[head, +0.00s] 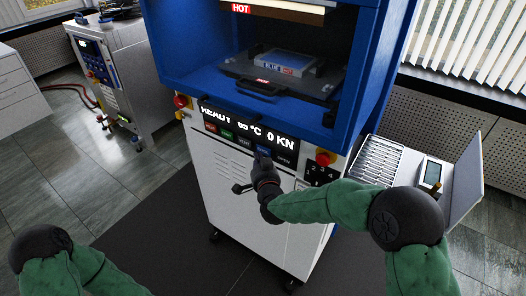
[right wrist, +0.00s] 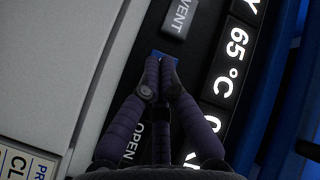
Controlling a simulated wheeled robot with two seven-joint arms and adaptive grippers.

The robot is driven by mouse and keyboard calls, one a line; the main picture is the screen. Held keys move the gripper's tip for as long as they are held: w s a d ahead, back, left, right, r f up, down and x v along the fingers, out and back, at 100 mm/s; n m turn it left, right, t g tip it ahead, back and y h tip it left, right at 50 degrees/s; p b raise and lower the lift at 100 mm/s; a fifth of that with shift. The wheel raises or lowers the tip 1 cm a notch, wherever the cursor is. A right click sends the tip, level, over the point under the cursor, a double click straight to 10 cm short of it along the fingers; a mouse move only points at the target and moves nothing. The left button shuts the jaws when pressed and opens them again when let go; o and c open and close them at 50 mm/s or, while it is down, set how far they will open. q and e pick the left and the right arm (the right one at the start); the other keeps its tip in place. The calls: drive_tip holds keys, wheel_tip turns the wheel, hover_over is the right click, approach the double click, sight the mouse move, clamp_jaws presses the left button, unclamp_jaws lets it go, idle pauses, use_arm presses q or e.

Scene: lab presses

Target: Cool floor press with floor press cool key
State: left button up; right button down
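The floor press (head: 245,185) has a white cabinet and a blue frame. Its display (head: 245,125) reads READY, 65 °C and 0 KN. The cool key appears to be the blue key (head: 264,149) in the row under the display; its label is covered. My right gripper (head: 261,160) is in front of that key. In the right wrist view its fingers (right wrist: 163,68) are together and empty, and their tips overlap the blue key (right wrist: 164,54), between the VENT and OPEN labels. I cannot tell whether they touch it. My left gripper is out of view; only my left arm shows.
A plate marked BLUE (head: 284,63) lies in the press opening under a HOT label. A side table with a rack (head: 378,160) stands at right, another machine (head: 113,70) at left.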

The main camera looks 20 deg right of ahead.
drive_tip(key=shift+w+d, duration=0.25)
drive_tip(key=shift+d, duration=0.05)
drive_tip(key=shift+w+d+b, duration=0.2)
drive_tip(key=shift+d+b, duration=0.1)
drive_tip(key=shift+b, duration=0.15)
idle(0.7)
idle(0.3)
drive_tip(key=shift+s+a, duration=0.5)
drive_tip(key=shift+a, duration=0.15)
drive_tip(key=s+a, duration=0.1)
drive_tip(key=a, duration=0.1)
drive_tip(key=s+a+p, duration=0.1)
drive_tip(key=s+a, duration=0.1)
idle(0.4)
idle(0.7)
